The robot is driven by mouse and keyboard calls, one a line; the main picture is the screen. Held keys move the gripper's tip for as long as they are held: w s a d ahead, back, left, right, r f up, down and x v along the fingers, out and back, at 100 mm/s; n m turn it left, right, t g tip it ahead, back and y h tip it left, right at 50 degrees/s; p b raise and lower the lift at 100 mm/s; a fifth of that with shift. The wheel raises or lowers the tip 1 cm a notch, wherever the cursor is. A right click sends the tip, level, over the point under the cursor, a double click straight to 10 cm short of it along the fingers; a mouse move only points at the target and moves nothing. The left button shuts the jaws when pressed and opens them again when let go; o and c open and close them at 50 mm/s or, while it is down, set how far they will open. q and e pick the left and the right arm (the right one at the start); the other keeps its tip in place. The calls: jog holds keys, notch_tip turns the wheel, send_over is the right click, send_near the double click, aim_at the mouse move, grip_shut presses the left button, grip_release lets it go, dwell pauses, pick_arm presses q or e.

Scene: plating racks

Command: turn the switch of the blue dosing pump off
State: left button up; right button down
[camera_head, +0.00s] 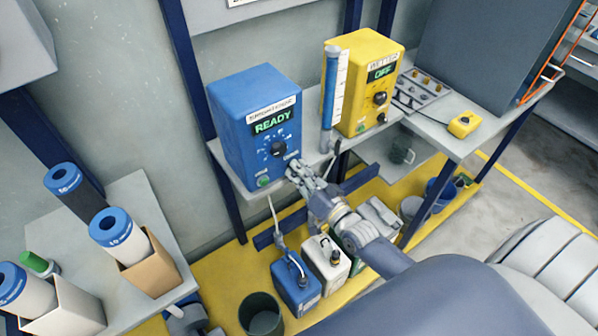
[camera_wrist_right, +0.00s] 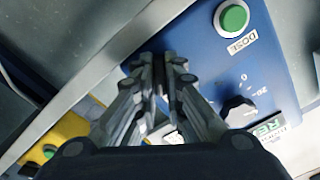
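The blue dosing pump (camera_head: 228,133) stands on a shelf against the wall, its lit display reading READY. Its front has a black dial (camera_head: 278,149) and a green button (camera_head: 263,181) low on the left. My right gripper (camera_head: 297,170) is at the lower right of this front. The right wrist view shows its fingers (camera_wrist_right: 163,62) close together in front of the blue panel (camera_wrist_right: 199,60), with the green DOSE button (camera_wrist_right: 231,18) and dial (camera_wrist_right: 238,108) to their right. No switch shows clearly; the fingers hide part of the panel. I cannot see anything held. My left gripper is not in view.
Blue (camera_head: 289,291) and white (camera_head: 325,262) canisters stand below, beside a dark bucket (camera_head: 261,316). Blue-capped cartridges (camera_head: 120,238) stand on a left bench.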

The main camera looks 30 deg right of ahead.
jog(key=shift+n, duration=0.4)
jog(key=shift+n+p, duration=1.65)
jog(key=shift+n, duration=4.85)
jog(key=c, duration=2)
grip_release()
jog(key=shift+o, duration=0.2)
jog(key=shift+s, duration=0.15)
jog(key=s+d, duration=0.1)
jog(key=s, duration=1)
jog(key=shift+s+d, duration=0.3)
jog(key=shift+s, duration=0.05)
